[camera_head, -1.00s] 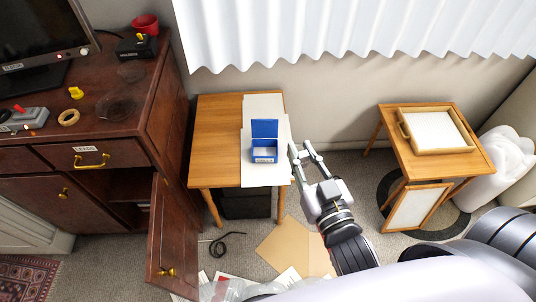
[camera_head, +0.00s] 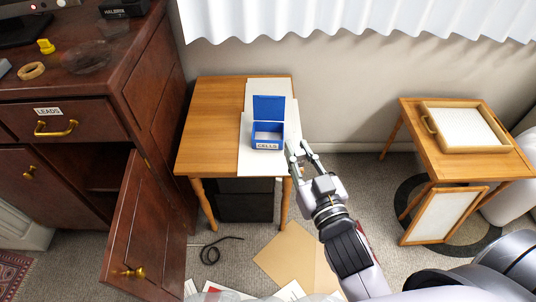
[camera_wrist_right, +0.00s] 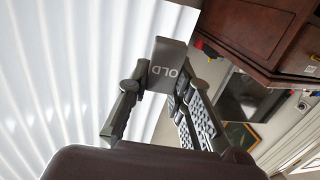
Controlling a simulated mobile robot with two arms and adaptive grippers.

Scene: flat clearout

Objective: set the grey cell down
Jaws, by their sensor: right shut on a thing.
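My right gripper (camera_head: 301,152) is at the right edge of the small wooden table, just right of the blue box. In the right wrist view the gripper (camera_wrist_right: 160,95) is shut on the grey cell (camera_wrist_right: 168,62), a dark grey block with the letters "OLD" on it. The cell is hard to make out in the head view. The blue box (camera_head: 268,139) has its lid up, a "CELLS" label on its front and a pale inside. It stands on white sheets (camera_head: 258,165) on the table. My left gripper is not in view.
The wooden table (camera_head: 211,130) has bare room left of the sheets. A dark cabinet (camera_head: 75,85) with an open door (camera_head: 145,225) stands at left. A second small table (camera_head: 450,168) with a framed tray (camera_head: 465,128) stands at right. Papers (camera_head: 293,255) and a black cable (camera_head: 215,247) lie on the floor.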

